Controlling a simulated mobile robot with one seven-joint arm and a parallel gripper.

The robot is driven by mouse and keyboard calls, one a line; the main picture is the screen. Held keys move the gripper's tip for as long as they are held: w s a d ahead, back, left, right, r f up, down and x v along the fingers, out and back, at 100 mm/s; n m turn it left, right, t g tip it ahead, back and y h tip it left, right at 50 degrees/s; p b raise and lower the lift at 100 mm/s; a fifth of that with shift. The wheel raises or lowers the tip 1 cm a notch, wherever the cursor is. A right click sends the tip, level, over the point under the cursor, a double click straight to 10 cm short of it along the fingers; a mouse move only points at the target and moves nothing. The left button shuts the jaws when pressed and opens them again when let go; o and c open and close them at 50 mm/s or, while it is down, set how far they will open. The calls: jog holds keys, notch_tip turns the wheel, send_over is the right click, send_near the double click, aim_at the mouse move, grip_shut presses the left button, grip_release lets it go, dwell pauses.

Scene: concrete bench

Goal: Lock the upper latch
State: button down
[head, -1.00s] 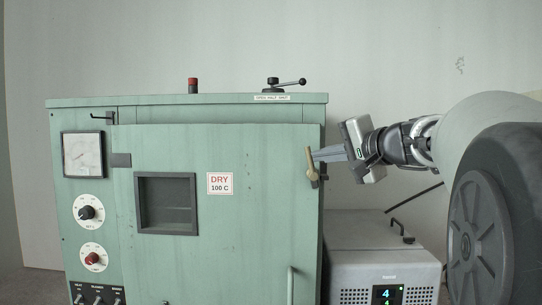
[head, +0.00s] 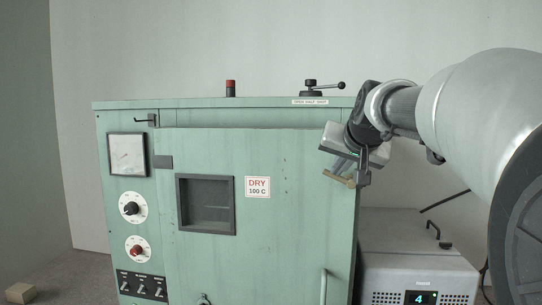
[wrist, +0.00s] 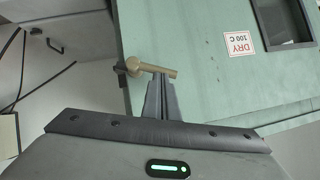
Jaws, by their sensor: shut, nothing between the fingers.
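The upper latch is a tan handle (head: 338,179) on a dark pivot at the upper right edge of the green oven door (head: 285,225). It lies close to horizontal, its free end pointing left across the door and slightly up. My gripper (head: 343,168) comes from above right, its fingers shut and empty, with the tips at the handle's upper side. In the wrist view the handle (wrist: 155,69) lies across the tips of the shut fingers (wrist: 160,84), and they appear to touch. My gripper hides part of the door's edge near the pivot.
A lever knob (head: 311,88) and a red-capped post (head: 230,88) stand on the oven top. A grey box with a handle and display (head: 418,278) stands right of the oven. The door has a vertical pull handle (head: 323,287) low on its right.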

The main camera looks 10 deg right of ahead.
jog(key=shift+w+a+f+h+b, duration=0.15)
jog(key=shift+a+f+b, duration=0.15)
jog(key=shift+f, duration=0.1)
jog(key=shift+w+a+f+h+b, duration=0.1)
jog(key=shift+a+f+h+b, duration=0.05)
jog(key=shift+a+f, duration=0.2)
dwell(0.4)
jog(key=s+a+r+p, duration=0.1)
jog(key=s+a+r, duration=0.1)
jog(key=s+r, duration=0.6)
jog(key=shift+s+a+r+p, duration=0.25)
jog(key=shift+s+r+p, duration=0.15)
jog(key=shift+r, duration=0.3)
